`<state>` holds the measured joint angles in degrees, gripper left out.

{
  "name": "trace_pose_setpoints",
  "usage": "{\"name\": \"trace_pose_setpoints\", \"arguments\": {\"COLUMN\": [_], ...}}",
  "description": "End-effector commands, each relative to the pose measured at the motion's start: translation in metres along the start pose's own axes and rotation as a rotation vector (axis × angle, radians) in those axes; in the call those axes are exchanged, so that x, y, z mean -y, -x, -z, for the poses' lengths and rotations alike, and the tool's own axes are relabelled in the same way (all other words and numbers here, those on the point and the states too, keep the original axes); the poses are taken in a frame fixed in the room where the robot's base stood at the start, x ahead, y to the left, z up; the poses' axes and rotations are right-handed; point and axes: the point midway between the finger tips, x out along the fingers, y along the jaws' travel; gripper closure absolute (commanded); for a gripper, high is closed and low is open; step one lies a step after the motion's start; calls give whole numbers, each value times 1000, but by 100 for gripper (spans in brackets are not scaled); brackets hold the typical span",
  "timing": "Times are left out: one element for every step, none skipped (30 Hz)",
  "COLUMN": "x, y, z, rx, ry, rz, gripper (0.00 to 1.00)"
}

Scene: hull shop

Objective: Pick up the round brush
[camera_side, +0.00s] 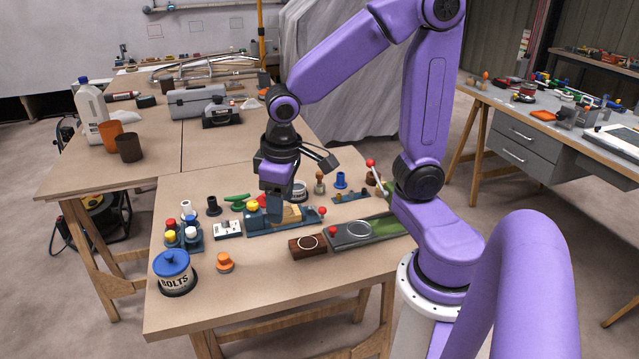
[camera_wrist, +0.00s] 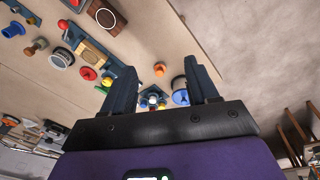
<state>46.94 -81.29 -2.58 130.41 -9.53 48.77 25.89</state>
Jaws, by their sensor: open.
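A small upright piece with a rounded wooden knob (camera_side: 319,182) looks most like the round brush, though I cannot tell for sure. It stands at the back of the near table, between a round tin and a blue spool, and also shows at the left of the wrist view (camera_wrist: 36,46). My gripper (camera_side: 275,212) is over the table, left of this piece and by the blue-grey tool with a wooden block. In the wrist view my gripper (camera_wrist: 160,78) has its two fingers apart with nothing held between them.
The blue-grey tool (camera_side: 262,224) lies under my gripper. A brown block with a ring (camera_side: 307,243), an orange knob (camera_side: 225,262) and a bolts tin (camera_side: 175,277) stand nearer the front. A round tin (camera_side: 299,190) and blue spool (camera_side: 341,180) flank the wooden-knobbed piece.

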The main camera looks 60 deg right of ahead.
Motion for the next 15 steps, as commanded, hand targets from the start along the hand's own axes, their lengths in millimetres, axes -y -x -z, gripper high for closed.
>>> {"name": "trace_pose_setpoints", "arguments": {"x": [-14,-22,-34,-43,-53,-66,-77,-87,-102,-114,-125,-141,-153,-165,-182], "y": [-4,-7,-10,-12,-15,-18,-21,-24,-28,-30,-33,-37,-40,-43,-48], "z": [14,21,31,37,43,51,57,62,67,71,74,78,81,83,84], "rx": [-1,-3,-6,-8,-10,-14,-16,-20,-23,-26,-28,-32,-35,-39,-44], "ry": [-94,-148,-222,-277,-332,-405,-458,-513,-586,-640,-695,-767,-820,-874,-946], "rz": [-17,-27,-40,-51,-62,-75,-86,-95,-110,-121,-132,-147,-157,-168,-183], "gripper": [41,41,41,41,41,41,41,41,41,41,41,41,41,41,41]}}
